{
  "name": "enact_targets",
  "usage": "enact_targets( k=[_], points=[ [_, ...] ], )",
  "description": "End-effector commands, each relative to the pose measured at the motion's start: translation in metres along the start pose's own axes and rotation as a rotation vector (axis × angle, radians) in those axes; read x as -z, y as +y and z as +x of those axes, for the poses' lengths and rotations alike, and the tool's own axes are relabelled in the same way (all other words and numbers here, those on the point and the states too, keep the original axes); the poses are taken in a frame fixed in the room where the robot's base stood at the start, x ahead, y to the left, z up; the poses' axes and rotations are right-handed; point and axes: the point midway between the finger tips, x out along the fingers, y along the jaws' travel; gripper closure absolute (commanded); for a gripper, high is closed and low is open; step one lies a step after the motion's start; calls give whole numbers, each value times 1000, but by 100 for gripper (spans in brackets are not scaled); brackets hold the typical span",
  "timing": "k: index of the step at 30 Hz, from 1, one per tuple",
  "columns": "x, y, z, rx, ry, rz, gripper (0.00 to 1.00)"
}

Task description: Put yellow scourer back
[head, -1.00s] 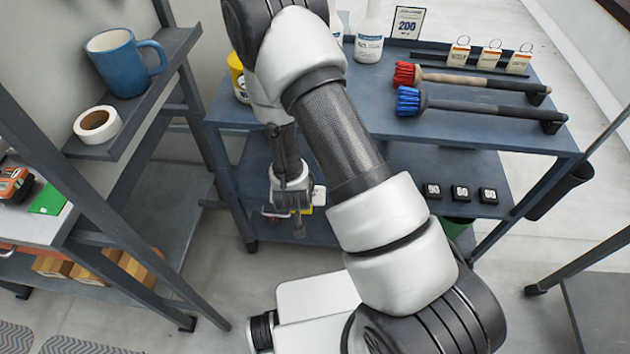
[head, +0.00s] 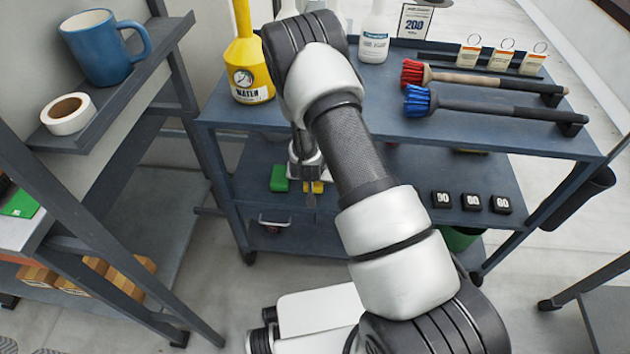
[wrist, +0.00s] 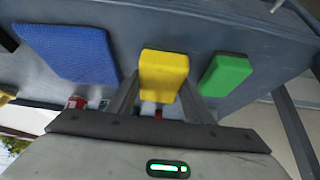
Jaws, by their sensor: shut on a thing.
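The yellow scourer (wrist: 163,75) is between the two fingers of my gripper (wrist: 161,92) in the wrist view, and the gripper is shut on it. In the head view my gripper (head: 311,196) is at the cart's middle shelf (head: 400,212), with a little of the yellow scourer (head: 318,187) showing. I cannot tell whether it touches the shelf. A green scourer (head: 279,178) lies beside it on the left, apart from it. The green scourer (wrist: 226,75) is on the right in the wrist view.
A blue cloth (wrist: 70,52) lies on the other side in the wrist view. The top shelf (head: 450,130) holds a yellow bottle (head: 248,75), white spray bottles and two brushes. Three black blocks (head: 471,202) stand on the middle shelf at right. A rack with a blue mug (head: 100,48) is at left.

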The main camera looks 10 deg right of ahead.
Motion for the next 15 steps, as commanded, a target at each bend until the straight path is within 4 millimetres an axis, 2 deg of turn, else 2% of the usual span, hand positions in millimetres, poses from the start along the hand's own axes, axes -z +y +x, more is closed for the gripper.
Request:
enact_targets(
  k=[8, 15],
  points=[
    [19, 0, 13, 1, 1, 0, 74],
    [0, 0, 42, 0, -2, 0, 74]
  ],
)
